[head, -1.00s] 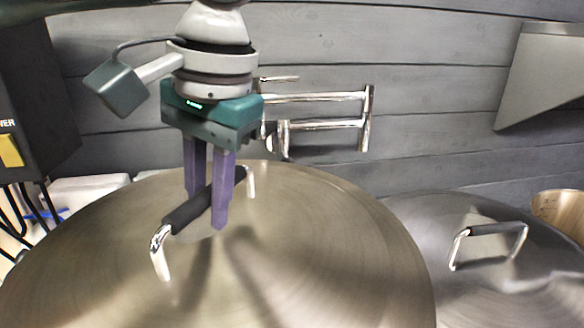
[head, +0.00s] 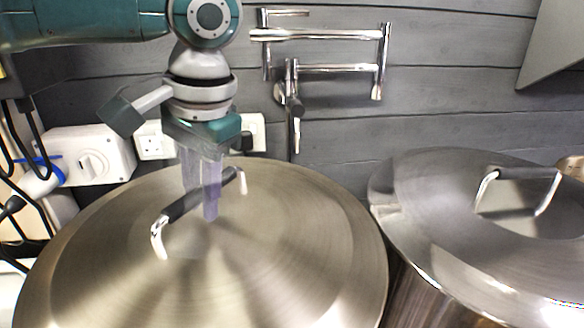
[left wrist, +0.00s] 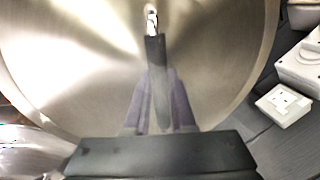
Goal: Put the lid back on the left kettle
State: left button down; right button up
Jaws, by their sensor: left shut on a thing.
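A large round steel lid (head: 290,235) with a black-sleeved bar handle (head: 180,207) fills the lower left of the head view. My left gripper (head: 205,205) is shut on that handle from above. In the left wrist view the handle (left wrist: 156,60) runs between the fingers of the gripper (left wrist: 160,115), with the lid (left wrist: 90,60) behind it. The left kettle's body is hidden under the lid, so I cannot tell whether the lid rests on it. To the right stands another kettle (head: 410,300) with its lid (head: 430,200) on. My right gripper is not in view.
A chrome folding tap (head: 330,68) is fixed to the grey plank wall (head: 440,60) behind. Wall sockets (head: 152,145), a white switch box (head: 90,155) and cables are at the left. A grey metal panel (head: 560,45) is at the upper right.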

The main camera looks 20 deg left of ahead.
aim_at(209, 231)
pick_arm(q)
notch_tip(209, 231, down, 4)
jog(key=b, duration=0.3)
jog(key=shift+r+b, duration=0.15)
jog(key=shift+b, duration=0.25)
jog(key=shift+f, duration=1.1)
jog(key=c, duration=0.9)
grip_release()
jog(key=shift+w, duration=0.1)
jog(key=shift+o, duration=1.1)
jog(key=shift+f+b, duration=0.1)
jog(key=shift+b, duration=0.2)
